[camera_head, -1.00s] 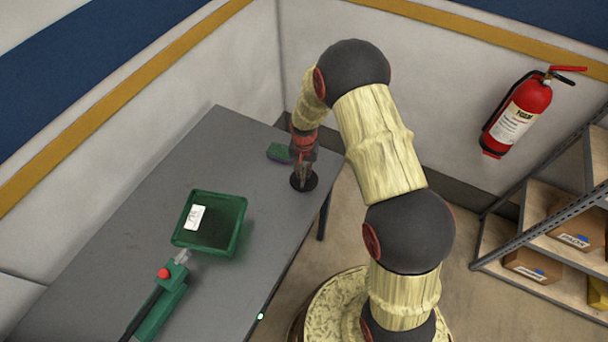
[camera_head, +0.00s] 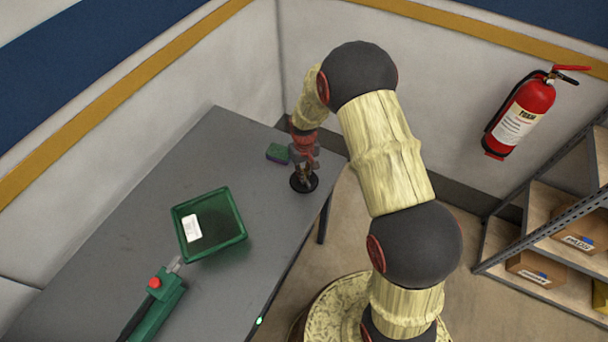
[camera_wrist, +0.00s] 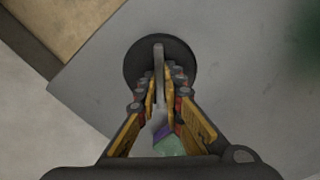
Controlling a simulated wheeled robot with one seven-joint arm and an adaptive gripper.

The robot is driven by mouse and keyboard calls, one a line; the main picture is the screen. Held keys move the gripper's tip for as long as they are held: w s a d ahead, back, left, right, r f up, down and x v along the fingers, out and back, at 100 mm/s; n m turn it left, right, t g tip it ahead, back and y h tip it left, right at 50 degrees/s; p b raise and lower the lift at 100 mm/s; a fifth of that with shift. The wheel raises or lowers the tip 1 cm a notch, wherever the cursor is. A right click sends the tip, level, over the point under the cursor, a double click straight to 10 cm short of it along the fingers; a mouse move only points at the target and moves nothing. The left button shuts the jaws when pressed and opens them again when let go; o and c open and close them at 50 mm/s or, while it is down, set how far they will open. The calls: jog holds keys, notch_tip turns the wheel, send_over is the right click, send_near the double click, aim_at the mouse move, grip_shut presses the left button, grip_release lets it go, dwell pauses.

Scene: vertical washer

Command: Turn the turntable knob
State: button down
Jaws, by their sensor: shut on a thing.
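The turntable knob is a round black disc (camera_head: 304,183) with a thin upright grey grip, near the right edge of the grey table. In the wrist view the disc (camera_wrist: 133,66) lies at top centre, and the grey grip (camera_wrist: 159,62) runs across it between the fingers. My gripper (camera_head: 304,179) points down onto the knob. In the wrist view my gripper (camera_wrist: 161,88) has its fingers shut on the grip from both sides. The fingers hide the lower part of the grip and some of the disc.
A green-and-purple block (camera_head: 278,153) lies close beside my gripper on the table. A green tray (camera_head: 240,214) with a white label and a green device with a red button (camera_head: 154,282) stand further left. A shelf with boxes (camera_head: 583,236) stands at right.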

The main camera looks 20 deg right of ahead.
dwell(0.4)
jog(key=c, duration=1.9)
grip_release()
notch_tip(320, 180, up, 12)
